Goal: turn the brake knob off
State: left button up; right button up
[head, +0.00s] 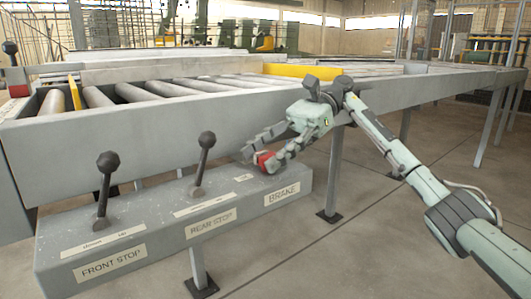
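The red brake knob (264,158) sits at the right end of the grey control box (150,238), beside the BRAKE label (283,194). A small white label (243,178) lies just left of it, too small to read. My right gripper (261,160) reaches down from the right, with one finger on each side of the knob. The fingers hide part of the knob, so its pointing direction is unclear. I cannot tell whether they press on it or only straddle it. My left gripper is not in view.
Two black-balled levers, front stop (105,187) and rear stop (203,162), stand on the box left of the knob. The roller conveyor's grey side rail (150,135) runs close behind. Another black-topped lever (12,65) is at far left. Floor at the lower right is open.

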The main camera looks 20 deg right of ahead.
jog(key=shift+d, duration=0.1)
jog(key=shift+v, duration=3.75)
